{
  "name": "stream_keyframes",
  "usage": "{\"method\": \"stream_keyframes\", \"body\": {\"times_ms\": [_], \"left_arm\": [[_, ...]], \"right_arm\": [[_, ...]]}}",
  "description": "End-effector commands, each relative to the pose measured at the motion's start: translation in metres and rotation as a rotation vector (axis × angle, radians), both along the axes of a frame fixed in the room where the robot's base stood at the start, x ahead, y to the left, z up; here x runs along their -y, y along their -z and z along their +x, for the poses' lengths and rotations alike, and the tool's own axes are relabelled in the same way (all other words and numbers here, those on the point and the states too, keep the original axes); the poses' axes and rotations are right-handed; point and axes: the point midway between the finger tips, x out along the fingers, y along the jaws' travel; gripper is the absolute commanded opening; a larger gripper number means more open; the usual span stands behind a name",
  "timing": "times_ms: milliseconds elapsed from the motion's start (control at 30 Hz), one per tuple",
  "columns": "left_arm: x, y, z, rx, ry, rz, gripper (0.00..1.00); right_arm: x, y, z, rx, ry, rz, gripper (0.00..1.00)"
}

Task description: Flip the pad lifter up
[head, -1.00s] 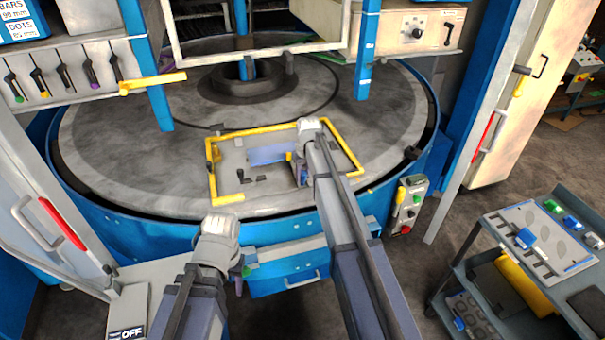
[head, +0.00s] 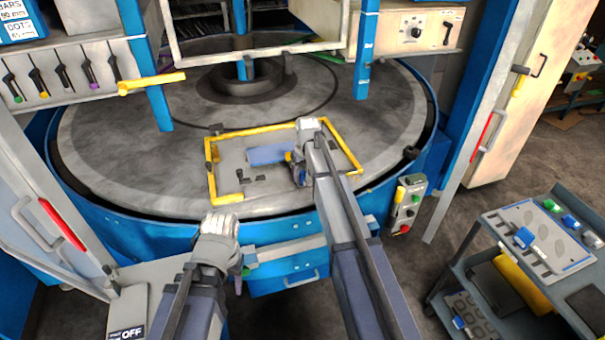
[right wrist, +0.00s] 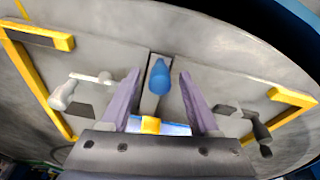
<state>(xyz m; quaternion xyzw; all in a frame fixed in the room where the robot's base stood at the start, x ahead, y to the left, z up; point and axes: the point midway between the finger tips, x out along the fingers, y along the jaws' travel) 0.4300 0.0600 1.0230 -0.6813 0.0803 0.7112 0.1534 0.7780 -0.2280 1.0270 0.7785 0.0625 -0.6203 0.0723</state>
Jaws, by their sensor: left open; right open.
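The pad lifter appears to be the blue-tipped lever (right wrist: 159,77) on the grey plate in the right wrist view. It stands between the two fingers of my right gripper (right wrist: 159,92), which is open with a gap on each side of the tip. In the head view my right gripper (head: 298,174) is low over the right part of the yellow-edged plate (head: 228,178), and my arm hides part of it. A flat blue piece (head: 268,155) lies just left of it. My left gripper (head: 237,275) is in front of the machine, away from the plate, with its fingers mostly hidden.
The plate lies on the large round grey table (head: 110,150). A yellow rail (right wrist: 42,85) borders it. Blue posts (head: 366,50) stand behind. A button box (head: 408,203) is at the right rim, and a cart (head: 545,245) stands at far right.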

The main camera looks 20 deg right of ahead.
Motion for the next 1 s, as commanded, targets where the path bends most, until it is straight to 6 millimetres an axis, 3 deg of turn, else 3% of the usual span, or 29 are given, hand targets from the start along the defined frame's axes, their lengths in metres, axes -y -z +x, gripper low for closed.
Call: {"method": "stream_keyframes", "body": {"times_ms": [533,1000], "left_arm": [[0.0,-0.067,0.0,0.0,-0.009,-0.002,0.5],[0.0,-0.072,0.0,0.001,-0.012,-0.002,0.5]], "right_arm": [[0.001,-0.067,-0.015,0.0,0.0,0.0,0.62],[0.001,-0.072,-0.017,0.0,0.0,0.0,0.62]]}}
